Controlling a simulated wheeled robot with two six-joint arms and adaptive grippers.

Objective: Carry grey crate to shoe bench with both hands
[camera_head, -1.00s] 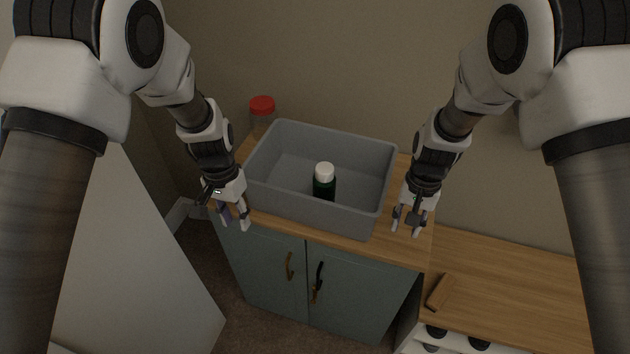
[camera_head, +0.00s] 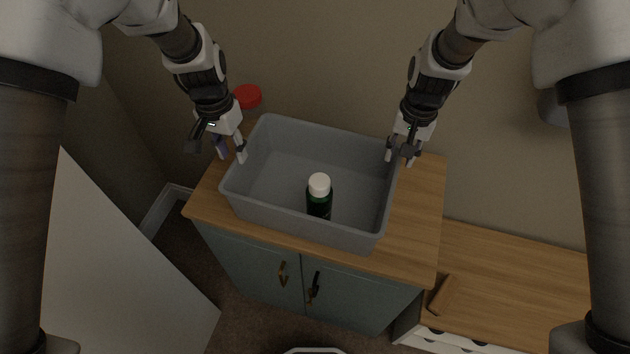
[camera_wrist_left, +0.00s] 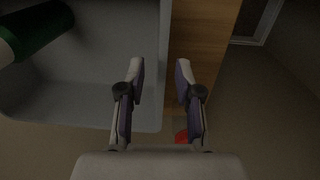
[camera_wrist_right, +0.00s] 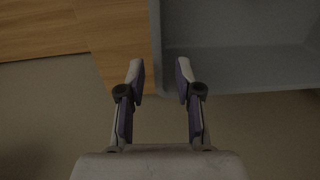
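The grey crate (camera_head: 300,233) stands on the wooden top of a teal cabinet. A dark green bottle with a white cap (camera_head: 319,197) is inside it. My left gripper (camera_head: 231,156) is open at the crate's left wall, near its back corner; in the left wrist view the crate's wall (camera_wrist_left: 165,60) lies between the lines of the open fingers (camera_wrist_left: 160,70). My right gripper (camera_head: 401,158) is open at the right wall; in the right wrist view the wall (camera_wrist_right: 156,45) shows ahead between the fingers (camera_wrist_right: 160,72). I cannot tell whether the fingers touch the crate. The shoe bench (camera_head: 510,270) is at the right.
A small brown object (camera_head: 440,295) lies at the bench's left edge. The cabinet top (camera_head: 420,210) is clear right of the crate. A wall rises behind.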

